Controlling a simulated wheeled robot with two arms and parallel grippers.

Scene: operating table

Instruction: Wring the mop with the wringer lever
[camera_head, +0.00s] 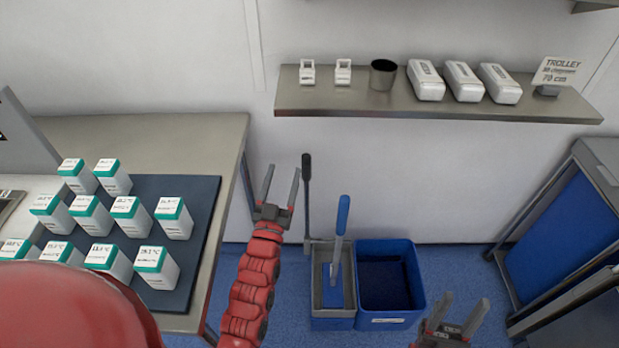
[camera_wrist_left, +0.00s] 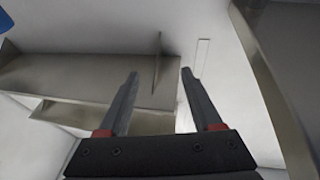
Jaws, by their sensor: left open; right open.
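The mop (camera_head: 341,230) has a blue-topped handle and stands tilted in the grey wringer bucket (camera_head: 320,290) on the floor. The dark wringer lever (camera_head: 306,195) rises upright at the bucket's back left, ending in a black grip. My left gripper (camera_head: 281,182) is open and empty; in the picture it is just left of the lever's grip. It also shows open in the left wrist view (camera_wrist_left: 160,85), with no lever or mop between its fingers. My right gripper (camera_head: 460,312) is open and empty, in front of and right of the buckets. The mop's head is mostly hidden in the bucket.
A blue bin (camera_head: 388,282) stands right of the wringer bucket. A table with white-and-teal boxes (camera_head: 126,215) on a dark mat is at left. A wall shelf (camera_head: 450,104) holds several items above. A blue-sided trolley (camera_head: 560,235) stands at right.

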